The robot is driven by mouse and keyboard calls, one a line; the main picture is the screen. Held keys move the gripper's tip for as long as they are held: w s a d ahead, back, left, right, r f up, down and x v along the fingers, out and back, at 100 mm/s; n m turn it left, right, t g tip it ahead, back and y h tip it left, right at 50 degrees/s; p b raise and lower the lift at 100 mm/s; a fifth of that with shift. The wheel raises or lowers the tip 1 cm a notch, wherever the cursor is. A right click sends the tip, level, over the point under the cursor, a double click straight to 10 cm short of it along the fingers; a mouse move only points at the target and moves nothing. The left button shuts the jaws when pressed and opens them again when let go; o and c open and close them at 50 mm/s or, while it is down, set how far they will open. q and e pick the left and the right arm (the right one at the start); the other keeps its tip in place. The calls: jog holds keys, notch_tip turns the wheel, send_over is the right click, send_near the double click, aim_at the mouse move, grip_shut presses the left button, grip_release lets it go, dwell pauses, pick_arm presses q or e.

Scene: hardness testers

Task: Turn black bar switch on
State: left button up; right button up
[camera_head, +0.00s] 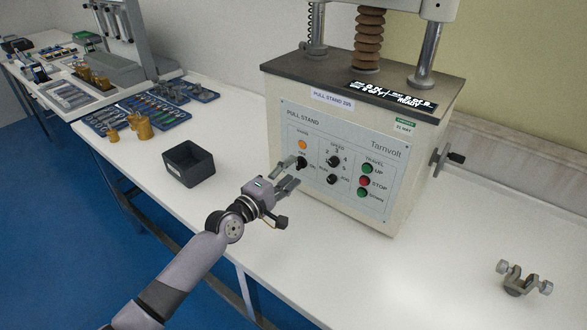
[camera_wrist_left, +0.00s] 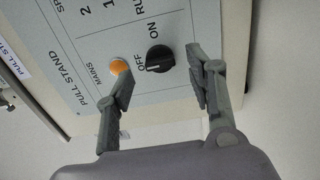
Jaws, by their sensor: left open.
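The black bar switch (camera_head: 301,162) is on the front panel of the Tarnvolt pull stand (camera_head: 283,120), below an orange mains lamp (camera_head: 303,145). In the left wrist view the black switch (camera_wrist_left: 160,58) sits between the OFF and ON labels, with its white mark toward OFF. The orange lamp (camera_wrist_left: 119,67) is beside it. My left gripper (camera_head: 288,174) is open in front of the panel at its lower left. In the wrist view its fingers (camera_wrist_left: 160,88) are spread to either side of the switch, and I see no contact with it. My right gripper is not in view.
The panel also carries speed knobs (camera_head: 333,162) and travel buttons (camera_head: 366,181). A black open box (camera_head: 189,163) stands left of the machine. A metal clamp (camera_head: 523,280) lies at the right. The white table (camera_head: 400,285) is clear in front.

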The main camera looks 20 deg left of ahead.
aim_at(300, 164)
pick_arm(q)
jog(key=shift+x, duration=1.15)
jog(key=shift+c, duration=0.5)
jog(key=shift+c, duration=0.6)
jog(key=c, duration=0.9)
jog(key=shift+c, duration=0.2)
